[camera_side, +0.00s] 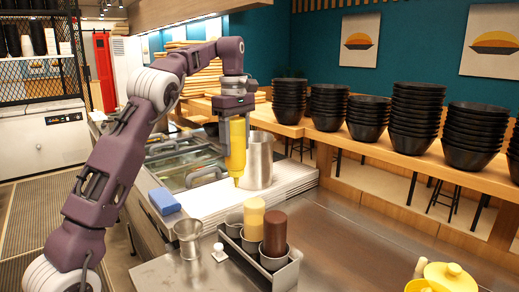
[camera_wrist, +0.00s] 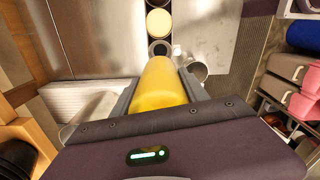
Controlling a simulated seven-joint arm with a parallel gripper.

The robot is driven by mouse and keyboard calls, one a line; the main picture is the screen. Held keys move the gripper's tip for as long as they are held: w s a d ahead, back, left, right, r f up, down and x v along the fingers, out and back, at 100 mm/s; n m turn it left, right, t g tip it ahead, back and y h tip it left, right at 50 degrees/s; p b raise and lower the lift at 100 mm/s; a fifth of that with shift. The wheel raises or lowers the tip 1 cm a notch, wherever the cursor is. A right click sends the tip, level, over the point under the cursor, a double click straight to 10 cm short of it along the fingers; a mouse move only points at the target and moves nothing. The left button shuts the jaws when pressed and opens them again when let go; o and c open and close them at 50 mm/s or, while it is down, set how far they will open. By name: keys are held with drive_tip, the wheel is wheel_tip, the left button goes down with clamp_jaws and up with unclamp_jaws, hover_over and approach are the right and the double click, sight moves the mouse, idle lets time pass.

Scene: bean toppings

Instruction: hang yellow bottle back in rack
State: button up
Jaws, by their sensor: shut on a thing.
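My gripper (camera_side: 235,112) is shut on the yellow bottle (camera_side: 236,155) and holds it upright with its nozzle down, in the air above and behind the rack. The wrist view shows the yellow bottle (camera_wrist: 160,86) between both fingers. The metal rack (camera_side: 242,259) stands on the steel counter below. It holds a pale yellow bottle (camera_side: 254,219) and a brown bottle (camera_side: 274,231) in metal cups. The cup at the rack's far end (camera_side: 234,221) looks empty. The wrist view shows this cup (camera_wrist: 158,47) just beyond the yellow bottle, with the pale bottle (camera_wrist: 158,22) behind it.
A separate metal cup (camera_side: 187,237) stands left of the rack. A metal pitcher (camera_side: 260,162) stands close behind the yellow bottle. A blue block (camera_side: 164,201) lies left. Stacked black bowls (camera_side: 413,108) line the back shelf. The counter right of the rack is clear up to a yellow pot (camera_side: 447,277).

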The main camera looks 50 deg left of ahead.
sight(236, 175)
wheel_tip(236, 175, down, 4)
drive_tip(key=shift+f, duration=2.5)
drive_tip(key=shift+f, duration=0.15)
drive_tip(key=shift+f, duration=0.1)
drive_tip(key=shift+f, duration=1.9)
drive_tip(key=shift+f, duration=2.15)
